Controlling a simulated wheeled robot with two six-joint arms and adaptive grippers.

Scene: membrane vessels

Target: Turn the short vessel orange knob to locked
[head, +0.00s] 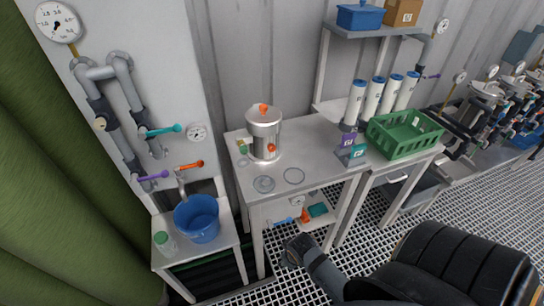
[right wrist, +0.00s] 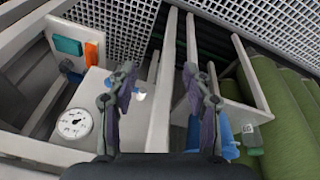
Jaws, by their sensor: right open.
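The short metal vessel (head: 263,131) stands upright on the white table. One orange knob (head: 263,108) is on its lid and another orange knob (head: 271,147) is low on its front side; I cannot read their positions. My right gripper (head: 296,250) is below and in front of the table, well apart from the vessel. In the right wrist view my right gripper (right wrist: 158,85) is open, with nothing between its fingers. The vessel does not show in that view. My left gripper is not in view.
Beside the vessel are a flat lid (head: 263,184) and a ring (head: 294,176). A green crate (head: 405,134) and white cylinders (head: 374,98) stand to the right. A blue bucket (head: 197,218) is on the lower left stand. The lower shelf holds a gauge (right wrist: 74,123) and a teal block (right wrist: 68,46).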

